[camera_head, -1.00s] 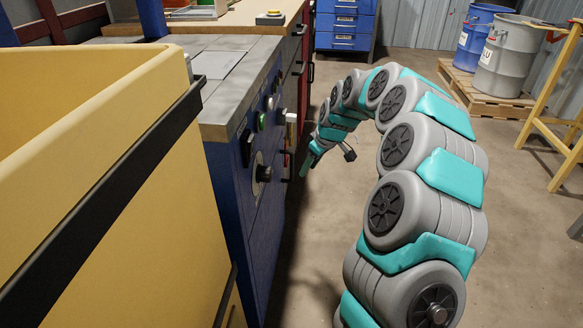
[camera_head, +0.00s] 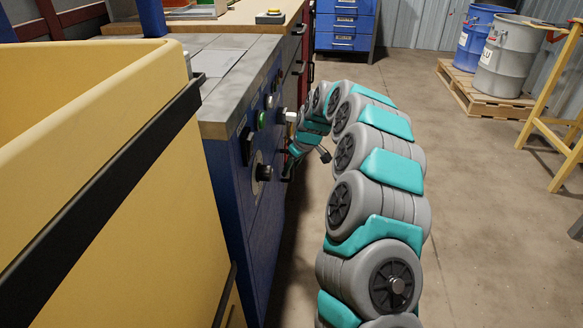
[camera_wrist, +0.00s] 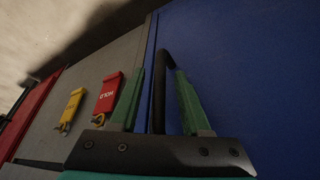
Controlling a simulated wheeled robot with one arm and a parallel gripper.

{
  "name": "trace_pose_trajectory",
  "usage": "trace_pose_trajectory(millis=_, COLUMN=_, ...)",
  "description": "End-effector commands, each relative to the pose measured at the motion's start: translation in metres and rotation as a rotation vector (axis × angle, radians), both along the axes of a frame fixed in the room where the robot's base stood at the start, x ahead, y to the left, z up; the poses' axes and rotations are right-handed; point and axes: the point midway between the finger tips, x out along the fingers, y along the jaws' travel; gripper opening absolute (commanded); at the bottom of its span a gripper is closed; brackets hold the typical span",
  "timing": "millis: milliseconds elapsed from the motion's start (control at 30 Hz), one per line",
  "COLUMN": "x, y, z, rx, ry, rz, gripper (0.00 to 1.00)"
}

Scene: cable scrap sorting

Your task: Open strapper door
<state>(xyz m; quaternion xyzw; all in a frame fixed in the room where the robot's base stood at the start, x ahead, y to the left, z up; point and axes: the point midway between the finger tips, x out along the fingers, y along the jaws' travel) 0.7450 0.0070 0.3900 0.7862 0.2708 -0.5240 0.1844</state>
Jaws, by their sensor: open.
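The strapper is the blue machine with a grey metal top (camera_head: 225,88) left of centre in the head view. Its blue door panel (camera_wrist: 240,70) fills the right side of the wrist view. A dark curved bar handle (camera_wrist: 158,100) stands along the panel's left edge. My gripper (camera_wrist: 161,75) is open, and its two green fingers show on either side of the handle in the wrist view. I cannot tell whether they touch it.
A yellow bin (camera_head: 120,200) with a black band stands at the left. Buttons and a black knob (camera_head: 263,172) sit on the blue front. A red tag (camera_wrist: 108,95) and a yellow tag (camera_wrist: 72,106) hang on a grey panel.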

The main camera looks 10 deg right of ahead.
Motion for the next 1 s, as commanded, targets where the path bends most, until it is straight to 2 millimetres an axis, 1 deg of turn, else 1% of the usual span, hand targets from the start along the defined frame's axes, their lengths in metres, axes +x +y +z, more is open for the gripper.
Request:
trace_pose_trajectory(millis=33, x=0.0000, y=-0.0001, z=0.0001, rx=0.000, ry=0.000, rz=0.000, gripper=0.46)
trace_pose_trajectory(millis=67, x=0.0000, y=-0.0001, z=0.0001, rx=0.000, ry=0.000, rz=0.000, gripper=0.43)
trace_pose_trajectory(millis=433, x=-0.0001, y=-0.0001, z=0.0001, rx=0.000, ry=0.000, rz=0.000, gripper=0.01)
trace_pose_trajectory(millis=1000, x=-0.0002, y=0.0000, z=0.0002, rx=-0.001, ry=0.001, rz=0.000, gripper=0.00)
